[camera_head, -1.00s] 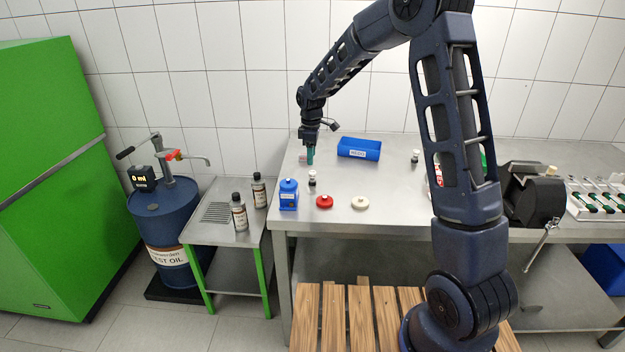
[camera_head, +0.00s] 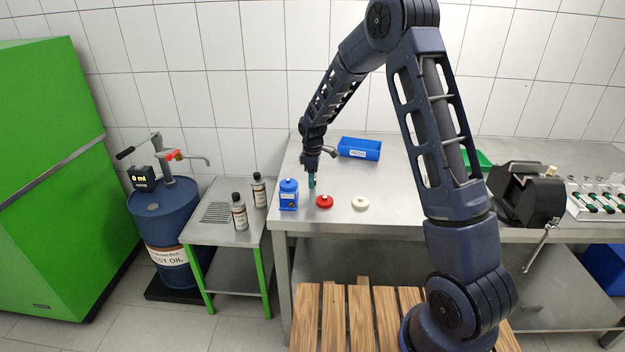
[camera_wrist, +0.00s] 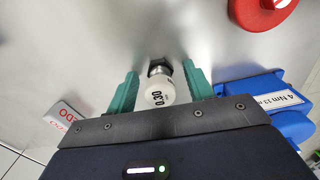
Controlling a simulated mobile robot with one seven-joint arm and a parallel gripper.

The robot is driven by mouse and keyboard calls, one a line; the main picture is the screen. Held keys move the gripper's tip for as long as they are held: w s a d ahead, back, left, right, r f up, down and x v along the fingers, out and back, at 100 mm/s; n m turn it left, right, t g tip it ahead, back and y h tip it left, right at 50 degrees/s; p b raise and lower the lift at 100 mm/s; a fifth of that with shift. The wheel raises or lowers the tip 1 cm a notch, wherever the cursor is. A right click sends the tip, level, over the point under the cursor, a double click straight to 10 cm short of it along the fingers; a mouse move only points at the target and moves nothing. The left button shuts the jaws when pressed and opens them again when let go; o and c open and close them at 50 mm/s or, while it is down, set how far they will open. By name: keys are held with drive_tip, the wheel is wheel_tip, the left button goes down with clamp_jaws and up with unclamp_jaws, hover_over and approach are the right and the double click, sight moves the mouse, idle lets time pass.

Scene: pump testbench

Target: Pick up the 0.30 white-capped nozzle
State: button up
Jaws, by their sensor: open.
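The 0.30 white-capped nozzle (camera_wrist: 158,92) is in the wrist view, its white cap marked 0.30 towards the camera and a dark metal end beyond it. My gripper (camera_wrist: 160,84) is open, with one green finger on each side of the nozzle. A small gap shows at each side of the cap. In the head view my gripper (camera_head: 312,182) is low over the table, right of the blue box, and hides the nozzle there.
A blue box (camera_head: 289,195) stands close to my gripper. A red knob-like part (camera_head: 325,201) and a white one (camera_head: 360,203) lie to the right. A blue bin (camera_head: 359,149) is behind. A small box with red letters (camera_wrist: 65,120) is at left in the wrist view.

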drive_tip(key=c, duration=1.1)
drive_tip(key=shift+r, duration=0.1)
